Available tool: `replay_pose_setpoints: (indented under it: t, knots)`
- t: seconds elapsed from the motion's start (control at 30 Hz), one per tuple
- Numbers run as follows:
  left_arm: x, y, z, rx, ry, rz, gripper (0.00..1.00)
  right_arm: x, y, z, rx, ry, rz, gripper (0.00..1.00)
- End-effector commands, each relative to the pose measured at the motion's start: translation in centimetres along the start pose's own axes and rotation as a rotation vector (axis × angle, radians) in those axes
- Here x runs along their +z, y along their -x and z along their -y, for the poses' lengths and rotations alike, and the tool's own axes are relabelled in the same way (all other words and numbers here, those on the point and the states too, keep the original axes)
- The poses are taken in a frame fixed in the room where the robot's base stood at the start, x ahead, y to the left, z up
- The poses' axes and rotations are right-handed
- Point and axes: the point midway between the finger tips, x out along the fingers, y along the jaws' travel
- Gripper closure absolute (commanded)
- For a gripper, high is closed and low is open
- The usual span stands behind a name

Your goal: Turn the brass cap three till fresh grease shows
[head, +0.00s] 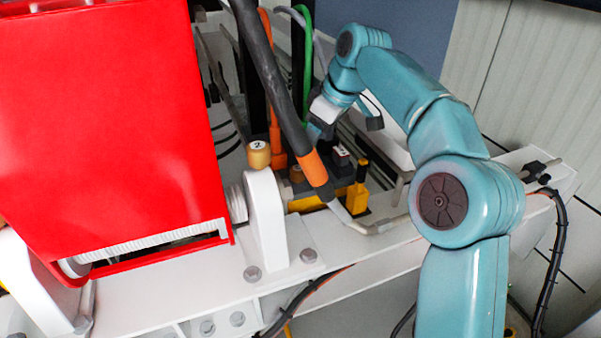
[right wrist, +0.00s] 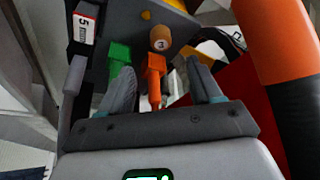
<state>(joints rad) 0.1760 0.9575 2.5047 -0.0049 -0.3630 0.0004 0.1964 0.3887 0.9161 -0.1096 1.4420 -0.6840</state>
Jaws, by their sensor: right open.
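The brass cap three (right wrist: 161,38) shows in the right wrist view with a dark 3 on its face. It sits above an orange fitting (right wrist: 154,72). My right gripper (right wrist: 160,68) is open, with one finger on each side of the orange fitting; the cap lies just beyond the fingertips, and no contact shows. In the head view my right gripper (head: 322,118) reaches down behind a thick black hose, its fingertips mostly hidden. Another brass cap, marked 2 (head: 258,153), stands left of it. My left gripper is out of view.
The black hose with an orange band (head: 308,166) crosses close by the right gripper; it also shows in the right wrist view (right wrist: 272,45). A green fitting (right wrist: 119,57) and a block labelled 5 (right wrist: 84,28) stand beside the fingers. A large red guard (head: 105,120) fills the left.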

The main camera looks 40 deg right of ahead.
Motion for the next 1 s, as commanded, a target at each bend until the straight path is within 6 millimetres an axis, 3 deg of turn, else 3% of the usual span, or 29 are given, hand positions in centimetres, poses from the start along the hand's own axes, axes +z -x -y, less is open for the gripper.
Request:
replay_pose_setpoints:
  t: [0.03, 0.2, 0.4, 0.6, 0.87, 0.93, 1.0]
  knots:
    - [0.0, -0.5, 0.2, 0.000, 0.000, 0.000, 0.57, 0.2, -1.6, 0.1, -0.003, 0.000, 0.004, 0.36]
    - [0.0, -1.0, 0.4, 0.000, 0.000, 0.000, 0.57, 0.2, -5.5, 0.2, -0.002, -0.001, 0.004, 0.36]
    - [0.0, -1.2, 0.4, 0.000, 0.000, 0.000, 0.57, 0.2, -9.0, 0.3, 0.000, -0.002, 0.002, 0.36]
    - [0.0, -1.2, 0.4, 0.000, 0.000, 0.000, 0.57, 0.2, -10.5, 0.3, 0.002, -0.004, 0.000, 0.36]
    - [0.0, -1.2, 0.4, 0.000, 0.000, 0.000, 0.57, 0.2, -10.6, 0.3, 0.002, -0.004, 0.000, 0.36]
    - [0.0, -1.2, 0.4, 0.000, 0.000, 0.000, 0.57, 0.2, -10.6, 0.3, 0.002, -0.004, 0.000, 0.52]
    - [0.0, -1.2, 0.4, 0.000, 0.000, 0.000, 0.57, 0.2, -10.6, 0.3, 0.002, -0.004, 0.000, 0.75]
